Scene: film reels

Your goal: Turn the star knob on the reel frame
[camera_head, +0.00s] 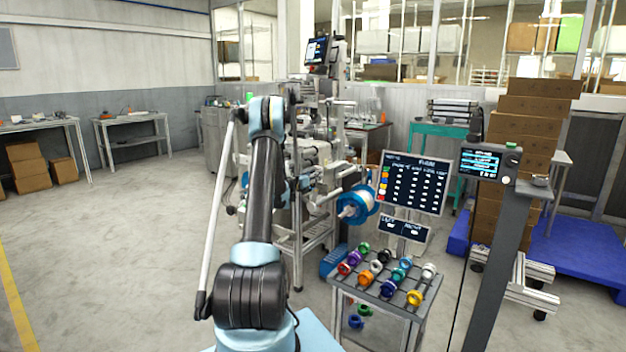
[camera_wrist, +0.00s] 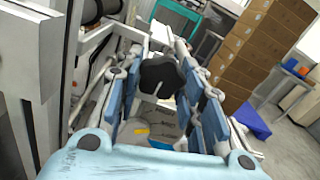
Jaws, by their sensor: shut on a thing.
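The black star knob (camera_wrist: 160,75) sits between the two fingers of my gripper (camera_wrist: 163,66) in the wrist view. The blue-padded fingers stand on either side of it, and my gripper is shut on it. The knob's shaft and mounting are mostly hidden. The reel frame (camera_head: 298,232) is a grey metal machine beyond my arm in the head view. Its light metal parts also show at the left of the wrist view (camera_wrist: 32,55). In the head view my own arm hides the knob, and my gripper cannot be made out clearly.
A blue-and-white reel (camera_head: 369,199) sticks out at the machine's right. A cart (camera_head: 376,291) with several coloured spools stands right of my arm, below a dark display board (camera_head: 412,183). Stacked cardboard boxes (camera_head: 528,131) stand farther right.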

